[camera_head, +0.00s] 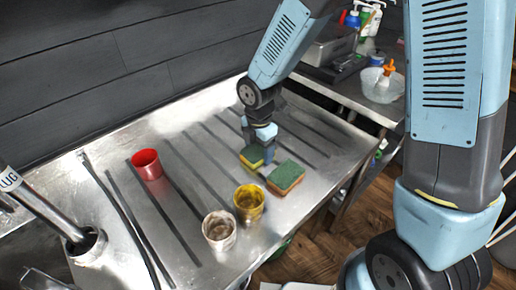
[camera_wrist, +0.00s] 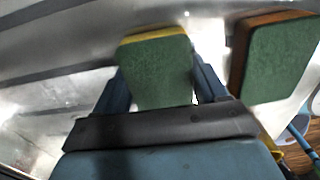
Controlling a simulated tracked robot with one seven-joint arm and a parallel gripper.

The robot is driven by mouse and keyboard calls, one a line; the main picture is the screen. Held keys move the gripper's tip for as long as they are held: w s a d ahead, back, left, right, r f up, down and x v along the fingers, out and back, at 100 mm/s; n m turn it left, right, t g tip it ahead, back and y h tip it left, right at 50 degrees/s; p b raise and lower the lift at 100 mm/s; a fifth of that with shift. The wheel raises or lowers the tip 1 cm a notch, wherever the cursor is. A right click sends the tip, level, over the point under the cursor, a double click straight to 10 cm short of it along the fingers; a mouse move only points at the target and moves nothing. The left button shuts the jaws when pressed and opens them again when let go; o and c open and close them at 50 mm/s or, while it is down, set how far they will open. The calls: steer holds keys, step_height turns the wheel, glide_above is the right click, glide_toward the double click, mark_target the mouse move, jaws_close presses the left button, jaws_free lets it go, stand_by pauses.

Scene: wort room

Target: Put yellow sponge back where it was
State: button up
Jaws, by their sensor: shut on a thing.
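The yellow sponge (camera_head: 252,156) has a green scouring top and a yellow body. In the head view it is at the right part of the metal draining table, under my gripper (camera_head: 262,150). In the wrist view the sponge (camera_wrist: 157,68) sits between the two fingers of my gripper (camera_wrist: 158,88), which is shut on it. Its green face and a thin yellow far edge show. I cannot tell whether it touches the table. An orange-brown sponge with a green top (camera_head: 286,177) lies close beside it to the right, also in the wrist view (camera_wrist: 278,60).
A red cup (camera_head: 147,164), a yellow cup (camera_head: 249,203) and a whitish cup (camera_head: 219,230) stand on the grooved metal table (camera_head: 185,130). A pipe fitting (camera_head: 85,240) is at the left. A clear bowl (camera_head: 383,86) and bottles stand on a side counter behind.

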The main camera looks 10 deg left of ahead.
mark_target(260, 148)
steer(key=shift+f, duration=0.1)
steer(key=o, duration=1)
steer(key=shift+s+d+f, duration=0.1)
steer(key=shift+f, duration=0.05)
steer(key=shift+d, duration=0.1)
steer(key=shift+f, duration=0.1)
step_height(260, 148, up, 13)
steer(key=shift+f, duration=0.1)
